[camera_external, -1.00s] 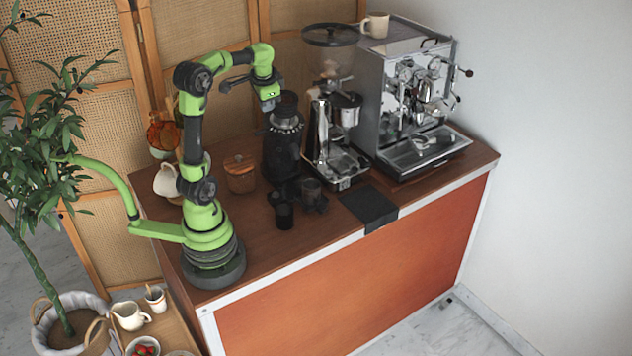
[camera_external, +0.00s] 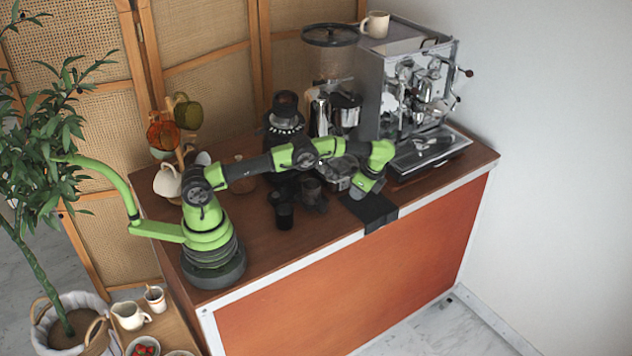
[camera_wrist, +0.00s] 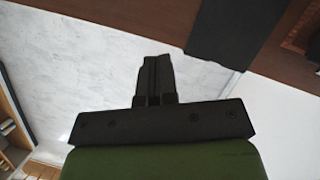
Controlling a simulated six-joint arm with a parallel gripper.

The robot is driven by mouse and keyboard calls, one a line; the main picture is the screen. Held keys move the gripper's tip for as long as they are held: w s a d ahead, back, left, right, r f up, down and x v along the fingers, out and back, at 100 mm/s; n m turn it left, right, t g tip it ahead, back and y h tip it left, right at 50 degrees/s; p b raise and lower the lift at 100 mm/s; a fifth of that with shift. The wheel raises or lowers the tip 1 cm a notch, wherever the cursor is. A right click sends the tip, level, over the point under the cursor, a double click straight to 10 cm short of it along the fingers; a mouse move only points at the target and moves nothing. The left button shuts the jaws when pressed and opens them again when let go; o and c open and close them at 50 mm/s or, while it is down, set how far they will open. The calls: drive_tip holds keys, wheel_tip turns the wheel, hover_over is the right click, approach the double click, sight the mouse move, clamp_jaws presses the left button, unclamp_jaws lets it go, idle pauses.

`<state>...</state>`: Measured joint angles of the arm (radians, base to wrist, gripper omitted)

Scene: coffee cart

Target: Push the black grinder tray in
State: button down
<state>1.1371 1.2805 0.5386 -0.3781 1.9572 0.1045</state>
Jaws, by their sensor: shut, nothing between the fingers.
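The black grinder (camera_external: 285,125) stands on the brown counter, its lower part behind my outstretched arm. I cannot tell exactly how far the tray sticks out. My gripper (camera_external: 353,196) points down to the right of this part, near the black mat, and its tips are hard to make out. In the wrist view my gripper (camera_wrist: 155,60) is shut and empty, with pale floor behind it. The tray does not show there.
The black mat (camera_external: 376,211) hangs over the counter's front edge; it also shows in the wrist view (camera_wrist: 235,30). The silver grinder (camera_external: 333,115) and espresso machine (camera_external: 395,95) stand behind.

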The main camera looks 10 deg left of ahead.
drive_tip(key=x, duration=0.9)
drive_tip(key=shift+a, duration=0.1)
drive_tip(key=shift+w+a+f, duration=0.1)
drive_tip(key=shift+w+a, duration=0.15)
drive_tip(key=shift+a, duration=0.3)
drive_tip(key=shift+w+a+f, duration=0.1)
drive_tip(key=shift+w+a, duration=0.15)
drive_tip(key=shift+a, duration=0.35)
drive_tip(key=shift+w+a, duration=0.25)
drive_tip(key=shift+a, duration=0.5)
drive_tip(key=w+a, duration=0.6)
drive_tip(key=shift+w+a, duration=0.15)
drive_tip(key=shift+a, duration=0.05)
